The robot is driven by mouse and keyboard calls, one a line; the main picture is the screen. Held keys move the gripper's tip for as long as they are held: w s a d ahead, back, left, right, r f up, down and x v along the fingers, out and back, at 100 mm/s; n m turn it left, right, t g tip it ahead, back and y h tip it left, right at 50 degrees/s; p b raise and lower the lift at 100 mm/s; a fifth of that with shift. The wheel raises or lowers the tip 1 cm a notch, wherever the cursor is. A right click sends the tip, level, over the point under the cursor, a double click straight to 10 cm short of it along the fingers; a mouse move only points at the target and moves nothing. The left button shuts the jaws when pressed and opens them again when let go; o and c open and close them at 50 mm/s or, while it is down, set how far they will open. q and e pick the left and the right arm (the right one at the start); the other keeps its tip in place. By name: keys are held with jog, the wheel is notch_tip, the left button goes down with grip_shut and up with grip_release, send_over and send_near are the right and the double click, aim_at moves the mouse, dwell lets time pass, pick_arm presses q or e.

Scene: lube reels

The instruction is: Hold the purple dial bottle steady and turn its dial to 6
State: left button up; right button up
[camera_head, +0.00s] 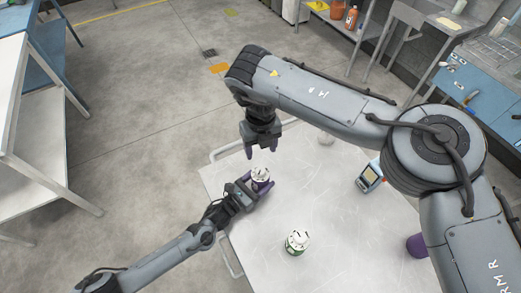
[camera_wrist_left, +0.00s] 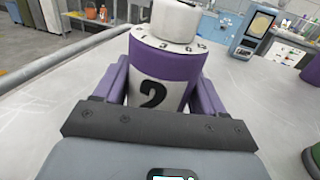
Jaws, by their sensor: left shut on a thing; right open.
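The purple dial bottle (camera_head: 261,178) stands on the white table, near its left edge in the head view. In the left wrist view the bottle (camera_wrist_left: 165,75) shows a purple body, a white panel with a black "2", and a white numbered dial (camera_wrist_left: 172,42) on top. My left gripper (camera_head: 253,185) is shut on the bottle's body, one purple finger on each side. My right gripper (camera_head: 262,146) is open and empty, pointing down just above and behind the bottle. The number set on the dial cannot be read.
A green-and-white bottle (camera_head: 297,242) stands on the table (camera_head: 335,205) toward the front. A blue handheld device (camera_head: 370,177) stands to the right, and a purple cylinder (camera_head: 417,245) is at the far right. A pale round object (camera_head: 326,138) is at the back.

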pick_arm(q)
jog(key=o, duration=1.3)
jog(key=shift+o, duration=0.2)
jog(key=shift+s+a, duration=0.1)
jog(key=shift+a, duration=0.05)
